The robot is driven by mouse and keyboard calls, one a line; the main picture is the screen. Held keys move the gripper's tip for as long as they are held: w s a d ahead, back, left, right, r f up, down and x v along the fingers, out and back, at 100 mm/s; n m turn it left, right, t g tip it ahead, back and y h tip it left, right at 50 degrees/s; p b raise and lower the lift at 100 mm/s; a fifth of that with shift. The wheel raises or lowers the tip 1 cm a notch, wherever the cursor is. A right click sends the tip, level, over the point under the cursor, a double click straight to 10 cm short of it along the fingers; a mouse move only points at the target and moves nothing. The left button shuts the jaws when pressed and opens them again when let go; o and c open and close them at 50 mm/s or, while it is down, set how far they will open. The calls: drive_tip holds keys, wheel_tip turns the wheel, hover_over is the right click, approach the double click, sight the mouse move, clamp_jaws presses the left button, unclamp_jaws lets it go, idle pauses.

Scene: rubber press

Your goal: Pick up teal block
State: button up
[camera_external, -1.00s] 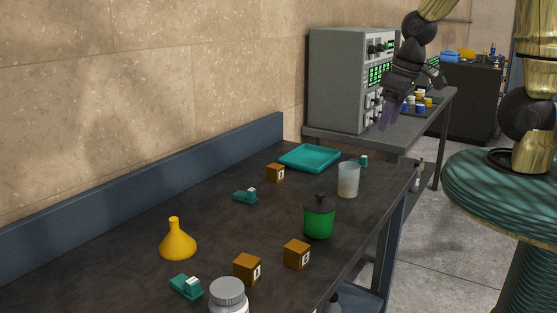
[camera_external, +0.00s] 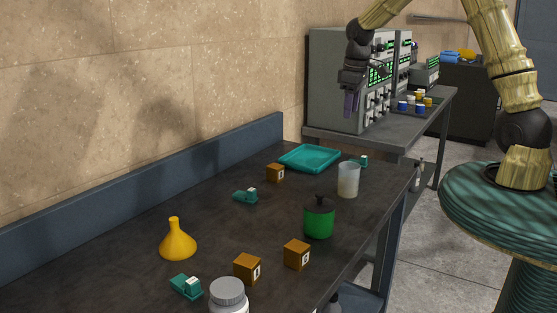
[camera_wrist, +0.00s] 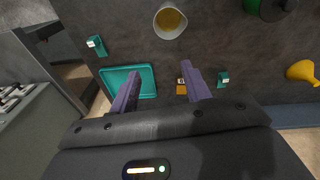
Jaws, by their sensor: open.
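Several teal pieces with white tops lie on the dark table. One teal block (camera_external: 243,197) is in the middle. Another teal block (camera_external: 186,286) is at the near left. A third teal block (camera_external: 362,161) is at the far right, beside the teal tray (camera_external: 310,158). In the wrist view, one teal block (camera_wrist: 223,80) lies right of my fingers and another teal block (camera_wrist: 96,45) lies at upper left. My gripper (camera_external: 352,104) is open and empty, high above the far end of the table; its two purple fingers show apart in the wrist view (camera_wrist: 160,82).
Brown cubes (camera_external: 297,255) stand on the table, one (camera_external: 275,173) near the tray. A cup (camera_external: 348,181), a green lidded pot (camera_external: 319,220), a yellow funnel (camera_external: 177,242) and a white jar (camera_external: 229,295) stand around. Grey equipment (camera_external: 345,80) rises behind the far end.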

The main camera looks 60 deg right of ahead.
drive_tip(key=w+d+f+b, duration=0.1)
drive_tip(key=d+f, duration=0.1)
drive_tip(key=d, duration=0.9)
drive_tip(key=w+d+f+g+b, duration=0.1)
drive_tip(key=d+f, duration=0.2)
drive_tip(key=d, duration=0.8)
drive_tip(key=shift+w+f+y+b, duration=0.2)
drive_tip(key=shift+y+b, duration=0.1)
drive_tip(key=shift+b, duration=0.05)
drive_tip(key=p, duration=0.3)
hover_over(365, 157)
wheel_tip(365, 157, down, 11)
drive_tip(key=shift+w+d+f, duration=0.1)
drive_tip(key=shift+d+f, duration=0.05)
drive_tip(key=shift+f, duration=0.05)
drive_tip(key=shift+d+f, duration=0.1)
drive_tip(key=shift+f, duration=0.35)
